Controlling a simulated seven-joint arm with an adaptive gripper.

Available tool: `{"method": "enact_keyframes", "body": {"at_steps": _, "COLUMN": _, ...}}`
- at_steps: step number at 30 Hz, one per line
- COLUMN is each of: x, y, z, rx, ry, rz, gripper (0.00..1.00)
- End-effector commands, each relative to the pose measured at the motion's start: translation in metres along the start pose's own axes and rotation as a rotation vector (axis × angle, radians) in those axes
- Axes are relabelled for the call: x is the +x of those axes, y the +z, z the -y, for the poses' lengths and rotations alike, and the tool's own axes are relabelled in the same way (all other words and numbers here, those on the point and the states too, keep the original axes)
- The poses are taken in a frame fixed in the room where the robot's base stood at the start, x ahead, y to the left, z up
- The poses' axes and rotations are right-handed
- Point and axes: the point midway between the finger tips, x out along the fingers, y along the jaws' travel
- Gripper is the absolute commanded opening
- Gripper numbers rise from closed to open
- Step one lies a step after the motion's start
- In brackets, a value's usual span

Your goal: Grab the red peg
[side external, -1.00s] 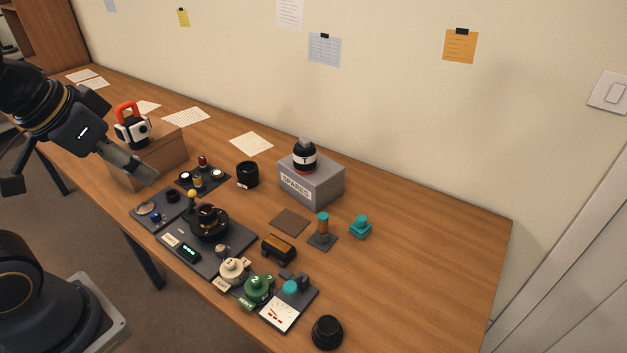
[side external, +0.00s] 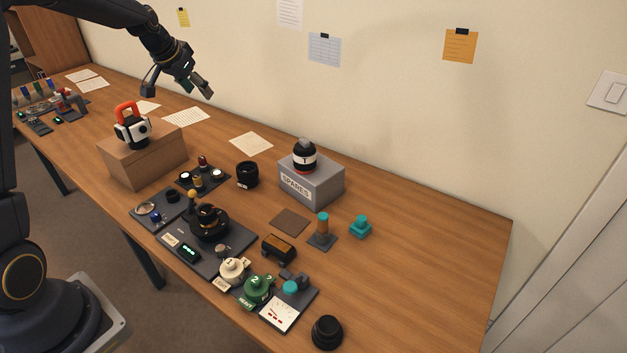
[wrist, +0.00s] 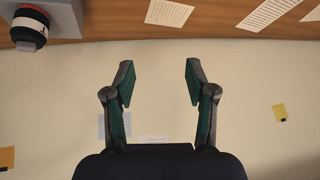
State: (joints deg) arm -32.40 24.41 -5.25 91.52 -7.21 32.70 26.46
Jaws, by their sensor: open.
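A small dark cylinder with a reddish top (side external: 203,161) stands on a small dark tray (side external: 184,180) behind the black round part. It may be the red peg, but it is too small to tell. Some red also shows among small parts at the far left (side external: 70,100), unclear in shape. My gripper (side external: 178,90) is raised above the back of the table, left of centre, and well apart from these things. The wrist view shows my gripper (wrist: 159,82) with its two fingers wide apart and nothing between them. No red peg shows in that view.
A grey SPARES box (side external: 330,187) bears a black, white and red jar (side external: 305,157). A cardboard box (side external: 120,165) bears a white device with a red handle (side external: 131,128). Several fixtures crowd the front middle. The right of the wooden table (side external: 430,240) is clear.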

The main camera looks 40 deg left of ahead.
Motion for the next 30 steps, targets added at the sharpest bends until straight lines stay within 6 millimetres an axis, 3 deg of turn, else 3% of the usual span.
{"method": "enact_keyframes", "body": {"at_steps": 1, "x": 0.03, "y": 0.017, "z": 0.024, "rx": -0.051, "ry": -0.001, "rz": 0.04, "gripper": 0.56}}
{"method": "enact_keyframes", "body": {"at_steps": 3, "x": 0.059, "y": 0.041, "z": 0.047, "rx": -0.106, "ry": 0.001, "rz": 0.087, "gripper": 0.56}}
{"method": "enact_keyframes", "body": {"at_steps": 6, "x": 0.085, "y": 0.073, "z": 0.066, "rx": -0.162, "ry": 0.008, "rz": 0.145, "gripper": 0.56}}
{"method": "enact_keyframes", "body": {"at_steps": 9, "x": 0.097, "y": 0.091, "z": 0.076, "rx": -0.191, "ry": 0.009, "rz": 0.171, "gripper": 0.56}}
{"method": "enact_keyframes", "body": {"at_steps": 13, "x": 0.114, "y": 0.096, "z": 0.078, "rx": -0.197, "ry": 0.007, "rz": 0.174, "gripper": 0.56}}
{"method": "enact_keyframes", "body": {"at_steps": 24, "x": 0.193, "y": 0.108, "z": 0.076, "rx": -0.195, "ry": 0.005, "rz": 0.171, "gripper": 0.56}}
{"method": "enact_keyframes", "body": {"at_steps": 30, "x": 0.209, "y": 0.111, "z": 0.075, "rx": -0.195, "ry": 0.005, "rz": 0.171, "gripper": 0.56}}
